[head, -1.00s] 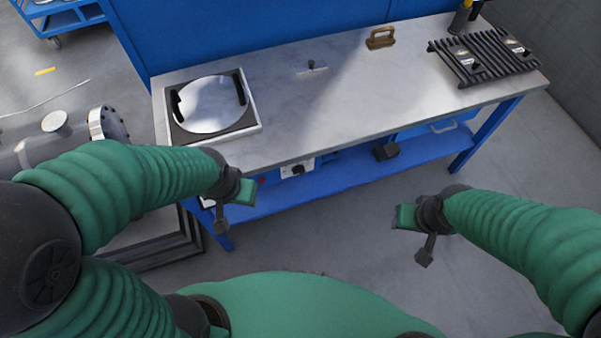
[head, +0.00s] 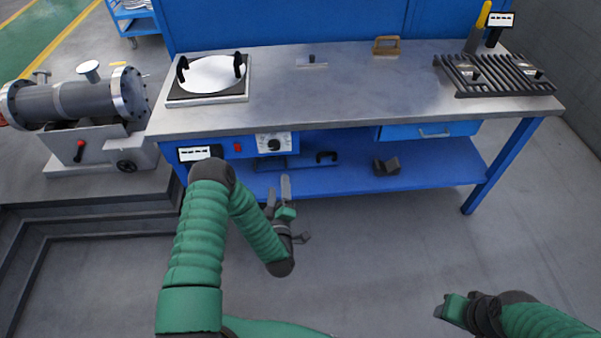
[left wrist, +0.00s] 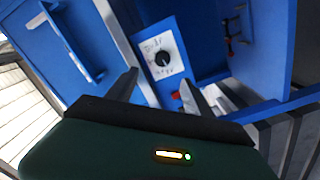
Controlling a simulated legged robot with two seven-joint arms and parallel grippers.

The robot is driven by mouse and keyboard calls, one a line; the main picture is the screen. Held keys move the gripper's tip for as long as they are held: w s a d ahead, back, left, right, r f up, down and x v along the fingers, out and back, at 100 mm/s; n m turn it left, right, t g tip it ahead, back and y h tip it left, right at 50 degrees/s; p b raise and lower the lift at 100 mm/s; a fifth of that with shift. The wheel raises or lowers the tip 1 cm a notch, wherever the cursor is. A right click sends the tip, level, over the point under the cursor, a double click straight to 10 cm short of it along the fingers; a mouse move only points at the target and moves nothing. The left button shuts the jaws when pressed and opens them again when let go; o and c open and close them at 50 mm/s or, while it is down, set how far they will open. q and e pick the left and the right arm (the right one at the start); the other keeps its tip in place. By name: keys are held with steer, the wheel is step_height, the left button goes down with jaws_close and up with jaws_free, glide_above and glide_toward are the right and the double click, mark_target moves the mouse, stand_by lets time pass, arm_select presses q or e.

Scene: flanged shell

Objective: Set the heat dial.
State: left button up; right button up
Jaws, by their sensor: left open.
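The heat dial is a black knob (head: 274,145) on a white scale plate (head: 262,139), set in the blue panel under the bench's front edge. In the left wrist view the knob (left wrist: 162,58) shows on its white plate, ahead of my fingers. A red button (head: 238,148) is beside the plate. My left gripper (head: 278,188) is open and empty, below and in front of the dial, not touching it. In the left wrist view my left gripper (left wrist: 162,85) has its fingers apart. My right gripper (head: 455,305) is at the lower right, far from the bench; its jaws are unclear.
A round plate (head: 212,74) on a heater sits at the bench's left. A grille rack (head: 495,75) is at the right end. A wooden-handled tool (head: 386,45) lies at the back. A flanged shell (head: 80,98) stands left of the bench. The floor in front is clear.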

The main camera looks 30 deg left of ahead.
arm_select(q)
steer(key=w+a, duration=0.1)
steer(key=a, duration=0.2)
steer(key=b, duration=0.2)
glide_toward(275, 147)
steer(key=shift+y, duration=0.3)
steer(key=x, duration=0.3)
steer(key=d+x, duration=0.1)
steer(key=x, duration=0.1)
steer(key=shift+w+a+f, duration=0.1)
steer(key=shift+w+a, duration=0.1)
steer(key=shift+w, duration=0.25)
steer(key=w+a, duration=0.2)
steer(key=a, duration=0.1)
steer(key=shift+w+f, duration=0.25)
steer(key=shift+f, duration=0.05)
steer(key=shift+a, duration=0.2)
steer(key=shift+d+r, duration=0.1)
steer(key=shift+d, duration=0.2)
steer(key=shift+d+r, duration=0.15)
steer(key=shift+d, duration=0.15)
steer(key=c, duration=0.5)
steer(key=shift+c, duration=1.2)
steer(key=shift+a, duration=0.25)
jaws_close()
arm_select(e)
steer(key=shift+w+a+f, duration=0.1)
steer(key=shift+a+f, duration=0.75)
steer(key=shift+a, duration=0.05)
steer(key=shift+d, duration=0.1)
